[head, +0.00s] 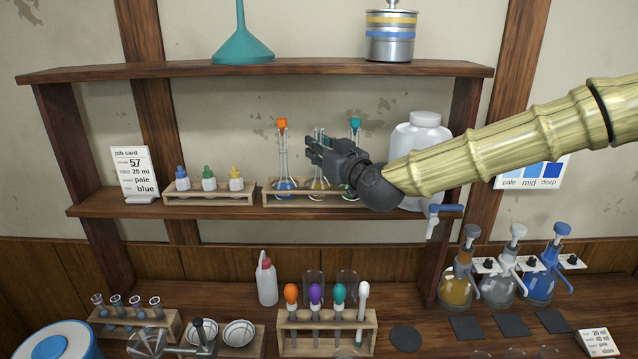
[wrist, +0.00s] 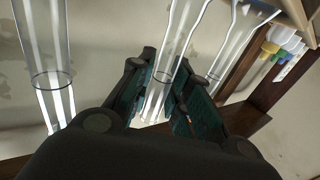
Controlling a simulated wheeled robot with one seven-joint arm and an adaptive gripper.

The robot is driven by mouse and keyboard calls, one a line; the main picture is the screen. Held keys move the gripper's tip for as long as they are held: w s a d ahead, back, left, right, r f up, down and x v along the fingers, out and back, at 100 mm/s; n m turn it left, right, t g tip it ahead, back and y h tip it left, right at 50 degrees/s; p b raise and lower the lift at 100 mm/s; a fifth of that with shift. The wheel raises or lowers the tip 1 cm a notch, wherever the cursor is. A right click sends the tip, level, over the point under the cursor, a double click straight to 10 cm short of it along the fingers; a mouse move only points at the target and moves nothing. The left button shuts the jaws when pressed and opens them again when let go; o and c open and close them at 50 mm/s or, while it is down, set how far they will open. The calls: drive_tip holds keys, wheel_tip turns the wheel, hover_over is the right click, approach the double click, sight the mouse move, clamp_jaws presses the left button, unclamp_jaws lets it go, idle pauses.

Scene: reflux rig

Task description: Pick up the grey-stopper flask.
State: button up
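The flasks stand in a wooden rack (head: 300,203) on the shelf: one with an orange stopper (head: 282,123), one with a teal stopper (head: 355,124), and a middle flask (head: 317,184) with amber liquid. The middle flask's stopper is hard to make out beside my gripper, so I cannot confirm that it is grey. My gripper (head: 318,148) is at the middle flask's neck. In the wrist view, the fingers of my gripper (wrist: 164,92) look apart, one on each side of a glass neck (wrist: 162,82). Contact cannot be made out. Another neck stands on either side.
A large white bottle (head: 420,140) with a tap stands just right of my gripper. Dropper bottles in a small rack (head: 210,193) and a job card (head: 135,172) are to the left. The upper shelf (head: 300,68) runs above. Tubes and dispensers crowd the bench below.

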sight(319, 172)
clamp_jaws()
drive_tip(key=shift+r, duration=0.2)
wheel_tip(319, 172, up, 10)
drive_tip(key=b, duration=0.3)
drive_tip(key=shift+f, duration=0.2)
idle(0.7)
idle(0.5)
